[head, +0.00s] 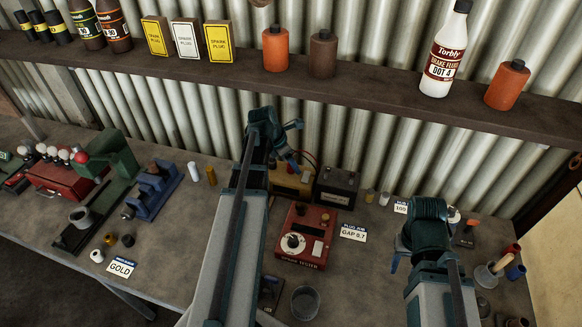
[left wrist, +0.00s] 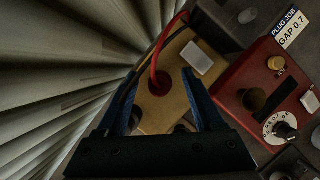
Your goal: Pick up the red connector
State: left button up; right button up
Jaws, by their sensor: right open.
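A red cable runs down to a dark red connector (left wrist: 158,82) on top of a tan box in the left wrist view. My left gripper (left wrist: 160,75) is open, its two blue fingers apart on either side of the connector in that view. Contact cannot be told. In the head view the red cable (head: 312,160) shows behind my left gripper (head: 293,148), over the tan box (head: 286,182); the connector itself is not clear there. My right gripper (head: 397,257) is open, mostly behind its own wrist, over the right side of the bench.
A red tester (head: 303,238) stands in front of the tan box, with a GAP 0.7 card (head: 353,232) to its right. A black battery (head: 337,187) stands right of the tan box. A metal cup (head: 305,302) is near the front. A shelf (head: 215,75) of bottles hangs above.

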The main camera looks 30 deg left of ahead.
pick_arm(q)
grip_shut()
jog(key=shift+r, duration=0.1)
pick_arm(e)
jog(key=shift+r, duration=0.1)
